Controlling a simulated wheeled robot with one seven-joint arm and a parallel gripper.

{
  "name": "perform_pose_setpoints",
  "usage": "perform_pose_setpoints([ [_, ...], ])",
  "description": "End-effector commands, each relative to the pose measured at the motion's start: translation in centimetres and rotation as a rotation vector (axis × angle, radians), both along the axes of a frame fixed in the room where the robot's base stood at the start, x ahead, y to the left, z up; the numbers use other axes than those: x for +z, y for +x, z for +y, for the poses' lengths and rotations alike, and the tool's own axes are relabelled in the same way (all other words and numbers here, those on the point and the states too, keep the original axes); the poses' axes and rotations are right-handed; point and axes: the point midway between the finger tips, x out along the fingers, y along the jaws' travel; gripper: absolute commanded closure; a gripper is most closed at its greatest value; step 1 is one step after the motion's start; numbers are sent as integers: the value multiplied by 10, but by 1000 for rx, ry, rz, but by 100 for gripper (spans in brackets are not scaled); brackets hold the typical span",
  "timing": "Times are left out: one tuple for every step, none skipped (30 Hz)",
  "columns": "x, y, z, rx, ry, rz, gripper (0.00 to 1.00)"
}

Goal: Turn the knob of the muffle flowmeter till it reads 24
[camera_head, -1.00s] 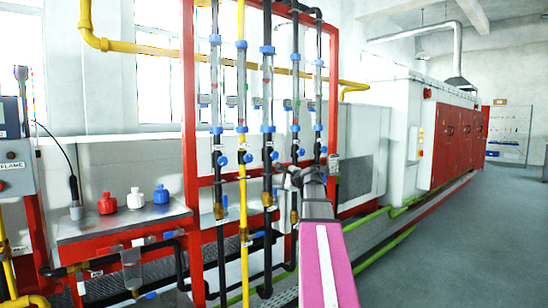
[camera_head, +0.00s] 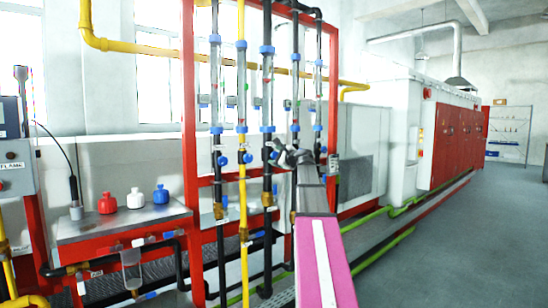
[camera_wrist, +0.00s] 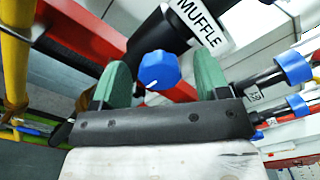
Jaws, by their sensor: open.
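The blue knob (camera_wrist: 158,70), with a white pointer mark, sits on a black pipe beside the white MUFFLE label (camera_wrist: 199,20) in the wrist view. My gripper (camera_wrist: 161,84) is open, with one green fingertip on each side of this knob. Gaps show between the knob and both fingertips. In the head view my gripper (camera_head: 288,152) is at the knob row of the flowmeter rack, over the fourth tube from the left, and hides the knob there. The flowmeter tube (camera_head: 295,88) above it is visible, but its reading is too small to tell.
Neighbouring blue knobs, such as the third one (camera_head: 274,155), are close beside my gripper. A red frame (camera_head: 189,120) and a yellow pipe (camera_head: 242,190) stand to the left. A bench (camera_head: 85,232) holds red, white and blue bottles. Floor (camera_head: 470,240) on the right is clear.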

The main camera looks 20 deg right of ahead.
Motion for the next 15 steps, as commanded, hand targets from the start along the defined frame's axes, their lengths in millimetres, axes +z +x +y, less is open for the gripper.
perform_pose_setpoints([
  [0,7,2,1,0,0,31],
  [0,9,3,1,0,0,31],
  [0,11,4,1,0,0,31],
  [0,12,4,1,0,0,31],
  [0,13,5,1,0,0,31],
  [0,14,5,1,0,1,31],
  [0,15,6,1,0,1,31],
  [-1,15,6,1,0,1,31],
  [-1,15,6,1,0,1,31],
  [0,15,6,1,0,1,31],
  [-1,15,6,1,0,1,31],
  [-1,15,6,1,0,1,31],
  [-1,15,6,1,0,1,31],
  [-1,15,6,1,0,1,31],
  [0,15,6,1,0,1,35],
])
